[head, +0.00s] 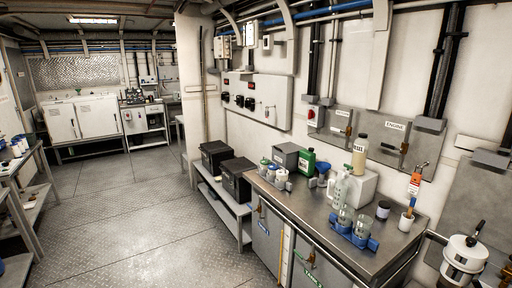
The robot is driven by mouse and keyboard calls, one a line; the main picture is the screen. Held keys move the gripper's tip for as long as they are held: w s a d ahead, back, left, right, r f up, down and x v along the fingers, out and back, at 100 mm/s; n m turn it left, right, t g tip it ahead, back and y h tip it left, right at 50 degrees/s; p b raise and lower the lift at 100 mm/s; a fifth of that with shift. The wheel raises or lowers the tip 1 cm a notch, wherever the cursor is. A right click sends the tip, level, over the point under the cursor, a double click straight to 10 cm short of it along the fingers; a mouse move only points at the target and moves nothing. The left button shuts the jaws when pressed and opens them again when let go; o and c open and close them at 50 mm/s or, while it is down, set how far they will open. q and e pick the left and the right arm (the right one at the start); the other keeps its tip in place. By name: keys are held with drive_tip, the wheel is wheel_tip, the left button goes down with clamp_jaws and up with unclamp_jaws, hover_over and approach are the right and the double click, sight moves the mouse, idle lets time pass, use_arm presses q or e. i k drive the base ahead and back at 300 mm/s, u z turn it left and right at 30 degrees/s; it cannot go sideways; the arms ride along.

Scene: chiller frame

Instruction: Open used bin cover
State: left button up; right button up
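No container that I can read as marked for used items shows in the head view. Two dark lidded boxes stand on a low grey bench beside the wall: a far box (216,157) and a near box (237,180). Both look shut. A smaller grey box (286,155) stands at the back of the steel counter. I cannot tell whether any of these is the used bin. Neither of my grippers is in view.
The steel counter (328,213) at right holds bottles, jars and blue holders with glass beakers. A white pot-like device (465,255) with a black handle is at lower right. A side table (20,165) stands at left. The metal floor (130,215) between is clear.

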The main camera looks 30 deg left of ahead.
sight(289, 147)
drive_tip(key=u, duration=0.85)
drive_tip(key=i, duration=0.95)
drive_tip(key=u, duration=1)
drive_tip(key=i, duration=1.35)
drive_tip(key=z, duration=0.4)
drive_tip(key=i, duration=0.85)
drive_tip(key=z, duration=1.35)
drive_tip(key=i, duration=0.65)
drive_tip(key=z, duration=0.65)
